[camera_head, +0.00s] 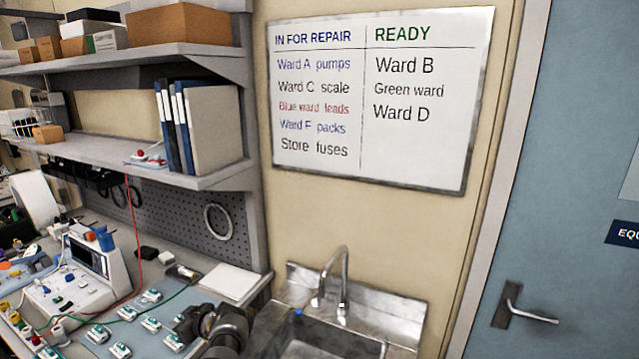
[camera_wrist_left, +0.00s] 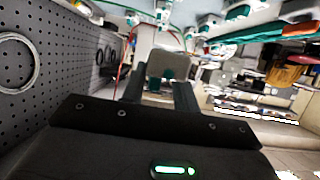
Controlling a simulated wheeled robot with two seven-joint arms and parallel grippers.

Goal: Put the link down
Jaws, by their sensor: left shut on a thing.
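In the left wrist view my left gripper (camera_wrist_left: 158,92) is shut on a small pale block with teal edges, the link (camera_wrist_left: 168,64). Its lower part is hidden between the fingers. In the head view my left gripper (camera_head: 188,325) is dark and low in the picture, over the front right of the workbench (camera_head: 205,268). The link cannot be told apart clearly there from similar white and teal pieces (camera_head: 150,324) lying near the gripper. My right gripper is not in view.
A white instrument (camera_head: 85,275) with a screen and coloured leads stands at the bench's left. A white pad (camera_head: 230,281) lies at the back right. A sink (camera_head: 325,345) is right of the bench. A pegboard (camera_head: 185,220) with a hanging ring (camera_head: 218,222) stands behind.

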